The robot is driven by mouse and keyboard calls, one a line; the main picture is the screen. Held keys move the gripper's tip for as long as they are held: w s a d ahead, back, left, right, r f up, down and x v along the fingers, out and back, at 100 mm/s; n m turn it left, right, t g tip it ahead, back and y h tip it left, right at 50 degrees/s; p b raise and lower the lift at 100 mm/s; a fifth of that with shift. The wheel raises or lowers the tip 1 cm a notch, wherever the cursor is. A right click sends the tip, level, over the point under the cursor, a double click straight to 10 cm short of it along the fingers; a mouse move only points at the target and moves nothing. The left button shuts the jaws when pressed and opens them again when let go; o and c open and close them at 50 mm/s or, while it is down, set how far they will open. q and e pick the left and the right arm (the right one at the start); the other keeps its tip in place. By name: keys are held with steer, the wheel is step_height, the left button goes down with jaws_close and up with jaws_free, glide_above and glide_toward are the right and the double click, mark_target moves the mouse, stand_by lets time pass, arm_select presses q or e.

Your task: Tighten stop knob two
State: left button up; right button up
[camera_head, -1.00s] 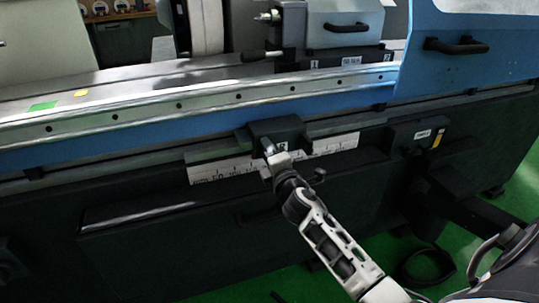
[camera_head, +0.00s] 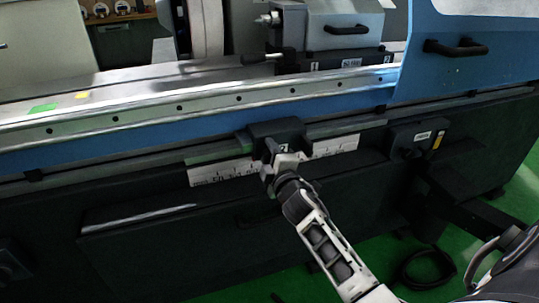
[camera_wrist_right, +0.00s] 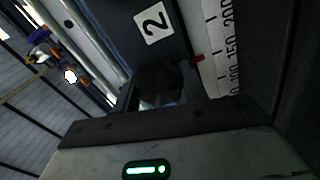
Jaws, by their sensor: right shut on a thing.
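Stop block two (camera_head: 275,130) is a dark block on the rail above a white scale, and its label "2" (camera_wrist_right: 154,22) shows in the right wrist view. The stop knob (camera_wrist_right: 160,78) is a dark, rounded piece below that label, between the fingers of my right gripper (camera_wrist_right: 162,98). My right gripper (camera_head: 275,160) also shows in the head view at the front of the stop block, where the knob is mostly hidden behind the fingers. It is shut on the knob. My left gripper is in neither view.
The white scale (camera_head: 215,174) runs along the rail behind my right gripper. A dark control box (camera_head: 418,138) stands to the right on the machine front. A blue guard with a black handle (camera_head: 456,47) is above it.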

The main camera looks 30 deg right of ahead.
steer(key=o, duration=1)
steer(key=shift+s+a, duration=0.1)
steer(key=shift+s, duration=0.15)
steer(key=v, duration=1.5)
steer(key=shift+s+b, duration=0.25)
steer(key=shift+b, duration=0.05)
